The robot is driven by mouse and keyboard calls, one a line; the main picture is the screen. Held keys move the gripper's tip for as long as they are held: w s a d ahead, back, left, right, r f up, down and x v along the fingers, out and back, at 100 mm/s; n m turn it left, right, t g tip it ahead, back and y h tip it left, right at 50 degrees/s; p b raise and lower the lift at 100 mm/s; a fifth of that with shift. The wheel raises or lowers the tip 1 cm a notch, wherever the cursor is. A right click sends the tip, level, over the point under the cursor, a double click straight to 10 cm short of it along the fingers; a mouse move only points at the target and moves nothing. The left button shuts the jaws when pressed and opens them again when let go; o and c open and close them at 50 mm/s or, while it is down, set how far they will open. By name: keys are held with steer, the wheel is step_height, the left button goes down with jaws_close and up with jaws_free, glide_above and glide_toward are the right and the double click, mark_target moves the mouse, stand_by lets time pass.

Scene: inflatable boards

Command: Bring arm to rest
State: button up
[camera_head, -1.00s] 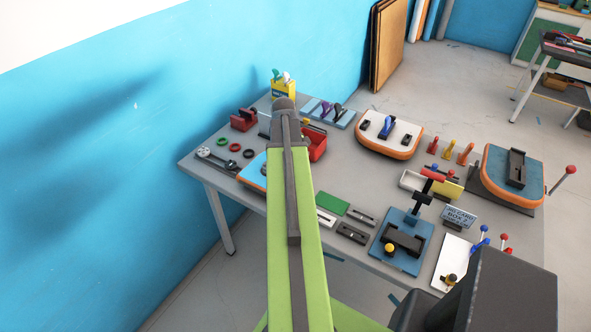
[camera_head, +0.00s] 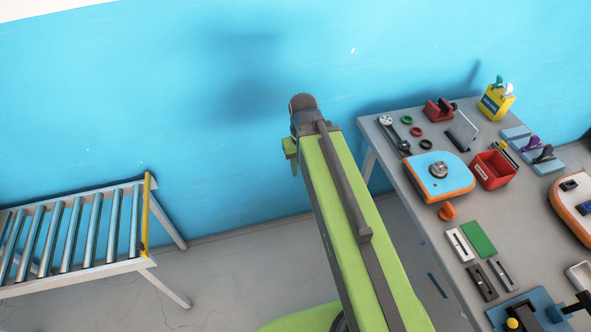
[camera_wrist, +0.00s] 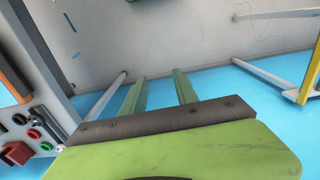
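My green arm reaches forward in the head view, and its dark wrist end stands against the blue wall, left of the workbench (camera_head: 402,176). My gripper (camera_wrist: 160,86) shows in the wrist view as two green fingers set apart. Nothing is between them, and floor and blue wall show beyond. In the head view the fingers are mostly hidden behind the wrist.
The workbench at right holds a small inflatable board (camera_head: 465,184) with orange edge, a red bin (camera_head: 494,170), a yellow box (camera_head: 496,103) and several tools. A roller conveyor (camera_head: 80,228) stands at left. Floor between them is clear.

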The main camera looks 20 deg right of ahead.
steer(key=shift+s+a+f+b, duration=0.15)
steer(key=shift+a+f+b, duration=1.15)
steer(key=shift+a, duration=0.25)
